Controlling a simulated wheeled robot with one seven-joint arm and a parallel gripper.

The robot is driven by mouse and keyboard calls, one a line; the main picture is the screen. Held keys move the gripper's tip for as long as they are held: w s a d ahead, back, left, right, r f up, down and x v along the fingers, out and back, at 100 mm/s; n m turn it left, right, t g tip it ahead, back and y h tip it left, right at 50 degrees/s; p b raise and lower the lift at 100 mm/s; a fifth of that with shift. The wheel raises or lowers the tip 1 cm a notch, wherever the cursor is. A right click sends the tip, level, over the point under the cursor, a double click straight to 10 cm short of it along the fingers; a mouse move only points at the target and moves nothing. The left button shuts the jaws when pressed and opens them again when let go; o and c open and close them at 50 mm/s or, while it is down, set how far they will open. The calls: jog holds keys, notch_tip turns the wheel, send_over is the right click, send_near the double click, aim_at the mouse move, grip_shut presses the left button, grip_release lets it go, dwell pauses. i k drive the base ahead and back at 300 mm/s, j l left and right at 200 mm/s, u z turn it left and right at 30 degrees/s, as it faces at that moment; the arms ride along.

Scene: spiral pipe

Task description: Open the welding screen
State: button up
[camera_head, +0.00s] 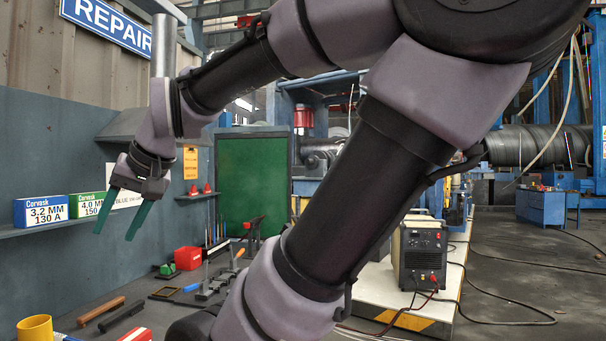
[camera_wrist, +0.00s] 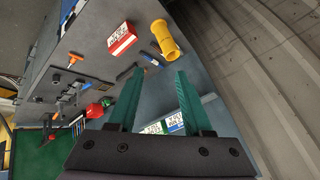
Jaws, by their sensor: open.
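The welding screen (camera_head: 251,180) is a dark green panel in a dark frame, standing upright beyond the bench in the head view. A green patch that looks like the same screen (camera_wrist: 38,152) shows at the lower left of the wrist view. My gripper (camera_head: 120,213) has two green fingers, spread apart with nothing between them. It hangs in front of the left wall shelf, well to the left of the screen and apart from it. In the wrist view, its fingers (camera_wrist: 153,88) point over the bench. My arm hides the area right of the screen.
Electrode boxes (camera_head: 41,210) stand on the wall shelf by my gripper. A yellow cup (camera_head: 36,329), a red box (camera_head: 187,258) and several tools lie on the bench below. A welding machine (camera_head: 422,254) with cables stands on the right. Open floor (camera_head: 540,275) shows further right.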

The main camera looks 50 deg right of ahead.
aim_at(252, 172)
jog(key=l+z, duration=0.1)
jog(key=z, duration=1.55)
jog(key=i+l+u, duration=0.2)
jog(key=i+l, duration=0.55)
jog(key=i, duration=0.25)
jog(key=i+l+u, duration=0.25)
jog(key=i+l, duration=0.6)
jog(key=i+l+u, duration=0.2)
jog(key=i+l, duration=0.7)
jog(key=l, duration=0.15)
